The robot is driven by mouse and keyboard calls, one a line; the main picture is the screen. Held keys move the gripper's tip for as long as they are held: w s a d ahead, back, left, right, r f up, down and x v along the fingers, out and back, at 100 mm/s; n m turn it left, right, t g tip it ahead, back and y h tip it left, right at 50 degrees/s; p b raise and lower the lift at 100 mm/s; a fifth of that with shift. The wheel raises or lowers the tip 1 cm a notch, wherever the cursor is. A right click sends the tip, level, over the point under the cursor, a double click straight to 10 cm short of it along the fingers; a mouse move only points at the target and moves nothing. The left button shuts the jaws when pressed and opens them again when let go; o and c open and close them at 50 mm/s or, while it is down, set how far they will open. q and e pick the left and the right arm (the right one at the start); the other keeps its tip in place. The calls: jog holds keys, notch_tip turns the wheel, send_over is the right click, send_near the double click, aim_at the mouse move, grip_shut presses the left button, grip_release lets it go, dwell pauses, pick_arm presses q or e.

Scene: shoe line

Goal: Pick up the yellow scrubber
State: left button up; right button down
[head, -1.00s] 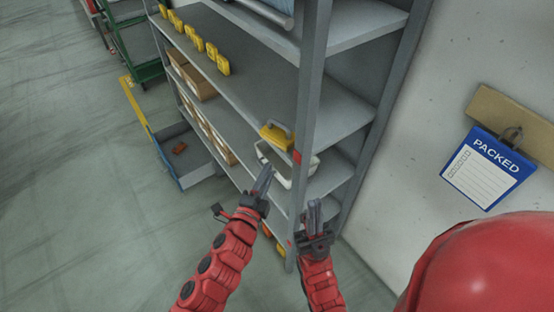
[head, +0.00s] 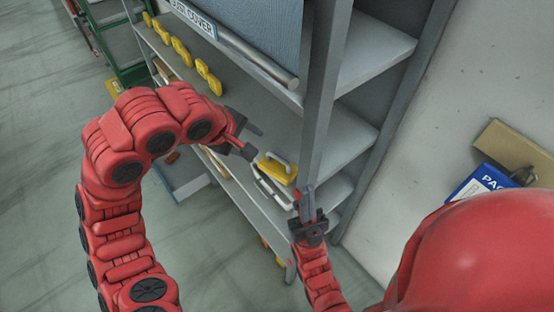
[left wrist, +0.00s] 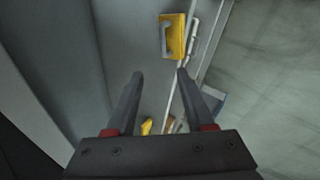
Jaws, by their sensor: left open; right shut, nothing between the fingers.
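The yellow scrubber (head: 276,170) with a grey-white handle lies on a shelf near the front upright in the head view. It also shows in the left wrist view (left wrist: 171,38), ahead of the fingertips and slightly right of centre. My left gripper (head: 250,141) is open and empty, just left of the scrubber and apart from it. Its two dark fingers (left wrist: 160,75) are spread in the left wrist view. My right gripper (head: 307,200) is shut and empty, below and right of the scrubber, close to the shelf upright.
The grey upright (head: 326,100) stands right of the scrubber. Several yellow items (head: 180,50) line the shelf further back. A dust cover (head: 250,30) hangs above. A blue clipboard (head: 484,184) is on the right wall.

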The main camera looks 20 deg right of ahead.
pick_arm(q)
jog(key=b, duration=0.2)
send_near(277, 157)
jog(key=x, duration=0.3)
jog(key=p+x, duration=0.3)
jog(key=x, duration=0.1)
jog(key=shift+s, duration=0.15)
jog(key=shift+w+d+f+p, duration=0.2)
jog(key=shift+d+f+p, duration=0.05)
jog(key=shift+f+p, duration=0.25)
jog(key=shift+w+f, duration=0.1)
grip_shut()
dwell(0.7)
